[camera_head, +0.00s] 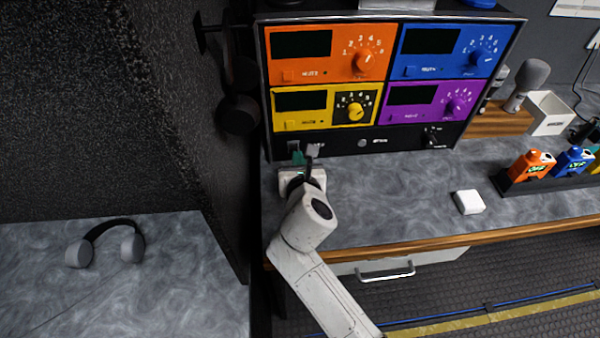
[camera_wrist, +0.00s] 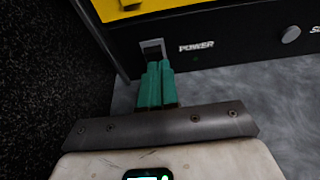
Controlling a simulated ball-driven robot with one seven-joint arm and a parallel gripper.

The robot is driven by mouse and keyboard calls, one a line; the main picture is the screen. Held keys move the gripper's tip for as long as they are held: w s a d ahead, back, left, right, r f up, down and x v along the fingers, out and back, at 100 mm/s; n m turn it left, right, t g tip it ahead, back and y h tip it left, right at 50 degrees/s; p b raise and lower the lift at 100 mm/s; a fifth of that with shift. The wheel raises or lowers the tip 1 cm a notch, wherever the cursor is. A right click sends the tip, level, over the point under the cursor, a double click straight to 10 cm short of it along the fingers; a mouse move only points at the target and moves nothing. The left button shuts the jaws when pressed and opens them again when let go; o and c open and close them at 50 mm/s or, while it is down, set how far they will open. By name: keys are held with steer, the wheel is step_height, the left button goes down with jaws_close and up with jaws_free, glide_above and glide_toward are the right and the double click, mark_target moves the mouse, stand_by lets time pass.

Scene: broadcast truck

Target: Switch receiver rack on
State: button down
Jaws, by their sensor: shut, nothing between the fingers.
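The receiver rack (camera_head: 340,145) stands at the back of the counter, with orange, blue, yellow and purple modules, all with dark displays. Its black bottom strip carries a power switch (camera_wrist: 152,48) at the left, labelled POWER, with a small dark green dot below the label. My gripper (camera_wrist: 156,72) has green fingers, shut together and empty, with their tips just below the switch in the wrist view. I cannot tell whether they touch it. In the head view my gripper (camera_head: 304,158) is at the rack's lower left corner and partly covers the switch area.
A small white box (camera_head: 469,202) lies on the grey counter (camera_head: 400,190). Orange (camera_head: 532,164) and blue (camera_head: 573,160) handheld units stand in a dark tray at the right. A microphone (camera_head: 530,78) stands behind. Headphones (camera_head: 105,243) lie on the left counter, beyond a dark partition.

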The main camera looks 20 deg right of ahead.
steer(key=shift+w+d+r, duration=0.15)
steer(key=shift+w+r, duration=0.05)
steer(key=shift+w, duration=0.25)
steer(key=p, duration=0.1)
steer(key=w+r+p, duration=0.1)
steer(key=p, duration=0.1)
steer(key=shift+d+r, duration=0.2)
steer(key=shift+r, duration=0.05)
steer(key=shift+f, duration=0.3)
steer(key=shift+r, duration=0.15)
steer(key=shift+r+p, duration=0.65)
steer(key=shift+p, duration=0.15)
